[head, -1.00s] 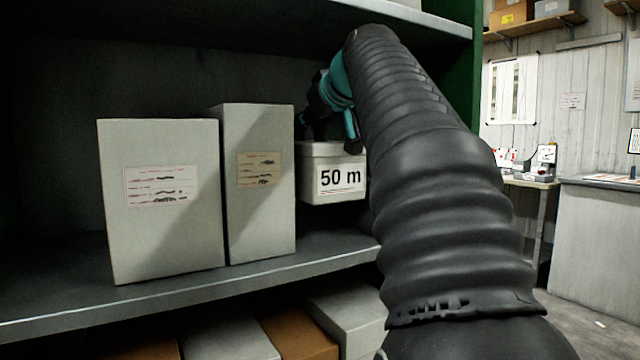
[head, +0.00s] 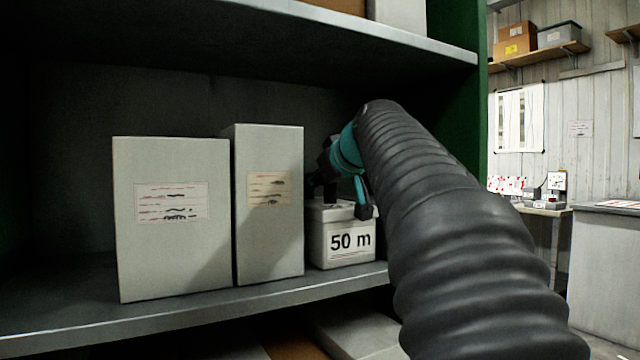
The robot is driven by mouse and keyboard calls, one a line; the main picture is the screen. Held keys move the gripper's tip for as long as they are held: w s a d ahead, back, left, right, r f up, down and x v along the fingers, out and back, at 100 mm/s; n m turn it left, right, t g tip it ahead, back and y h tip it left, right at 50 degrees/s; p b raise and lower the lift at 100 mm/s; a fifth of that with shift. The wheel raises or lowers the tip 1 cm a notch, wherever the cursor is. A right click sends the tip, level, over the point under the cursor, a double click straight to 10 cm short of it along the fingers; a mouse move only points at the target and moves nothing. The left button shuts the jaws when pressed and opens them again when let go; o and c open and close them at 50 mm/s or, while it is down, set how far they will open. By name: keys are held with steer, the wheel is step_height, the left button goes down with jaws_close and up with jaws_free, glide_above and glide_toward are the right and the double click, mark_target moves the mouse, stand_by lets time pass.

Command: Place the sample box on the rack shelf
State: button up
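The sample box (head: 343,243) is a small pale lidded box marked "50 m". It is at the rack shelf (head: 215,311), right of two taller grey boxes, and its base appears to be on the shelf surface near the front edge. My gripper (head: 345,208) is above the box, with teal and black parts at the lid. One finger shows in front of the box's upper right side. The lid's grip point is partly hidden, so I cannot tell whether the fingers are closed on it. My black sleeved arm covers the area to the right.
A wide grey box (head: 172,218) and a narrower grey box (head: 269,204) stand upright on the same shelf, the narrower one close beside the sample box. An upper shelf (head: 408,38) hangs above my arm. A green rack post (head: 484,130) stands at right.

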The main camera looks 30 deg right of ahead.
steer(key=shift+o, duration=0.5)
steer(key=v, duration=1.1)
steer(key=shift+d+r, duration=0.1)
steer(key=shift+r, duration=0.05)
steer(key=shift+s+r, duration=0.15)
steer(key=shift+s, duration=0.3)
steer(key=shift+s, duration=0.15)
